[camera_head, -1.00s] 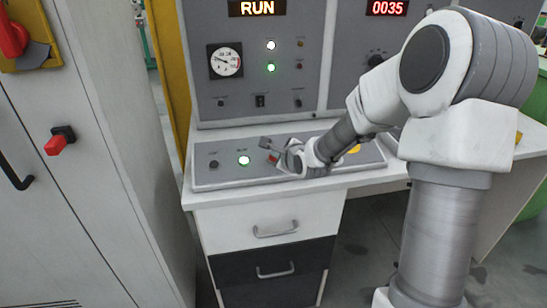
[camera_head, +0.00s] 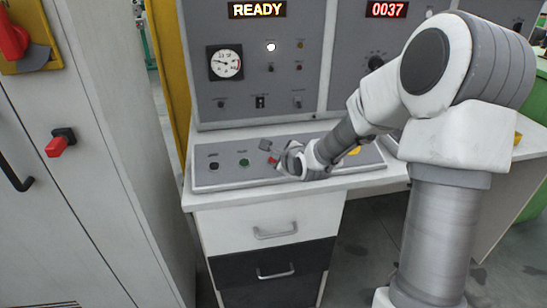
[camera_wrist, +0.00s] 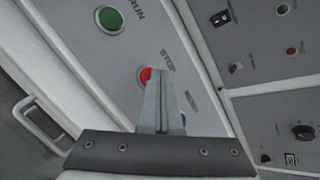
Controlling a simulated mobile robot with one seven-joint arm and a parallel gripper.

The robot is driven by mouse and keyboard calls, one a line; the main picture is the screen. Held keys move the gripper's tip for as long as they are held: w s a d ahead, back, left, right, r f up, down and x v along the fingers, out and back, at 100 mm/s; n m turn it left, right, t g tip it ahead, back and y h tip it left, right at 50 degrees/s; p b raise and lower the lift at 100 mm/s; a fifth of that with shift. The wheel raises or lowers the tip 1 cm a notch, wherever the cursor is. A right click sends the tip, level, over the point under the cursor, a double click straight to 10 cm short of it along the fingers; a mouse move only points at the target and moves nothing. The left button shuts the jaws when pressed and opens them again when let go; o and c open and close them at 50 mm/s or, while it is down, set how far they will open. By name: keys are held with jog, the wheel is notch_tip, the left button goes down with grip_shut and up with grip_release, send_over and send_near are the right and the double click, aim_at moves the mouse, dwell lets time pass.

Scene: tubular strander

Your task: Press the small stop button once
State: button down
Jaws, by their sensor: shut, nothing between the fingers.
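The small red stop button (camera_wrist: 146,76) shows in the wrist view next to the printed word STOP, partly hidden behind my finger. My gripper (camera_wrist: 160,85) is shut and empty, with its tip over the button's edge. I cannot tell whether the tip touches the button or stands just off it. In the head view my gripper (camera_head: 268,149) is low over the sloped desk panel (camera_head: 225,178), right of the unlit green run button (camera_head: 244,162). The run button also shows in the wrist view (camera_wrist: 109,18). The upper-left display (camera_head: 257,9) reads READY.
A round gauge (camera_head: 225,62), a lit white lamp (camera_head: 271,46) and small switches sit on the upright panel. A grey cabinet (camera_head: 110,150) with a red knob (camera_head: 58,144) stands at left. Drawers (camera_head: 265,222) lie below the desk.

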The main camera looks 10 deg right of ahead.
jog(key=shift+s+r+p, duration=0.2)
jog(key=shift+r+p, duration=0.2)
jog(key=shift+r, duration=0.15)
jog(key=r+p, duration=0.2)
jog(key=s+r+p, duration=0.1)
jog(key=r+p, duration=0.2)
jog(key=shift+s, duration=0.15)
jog(key=shift+f, duration=0.1)
dwell(0.6)
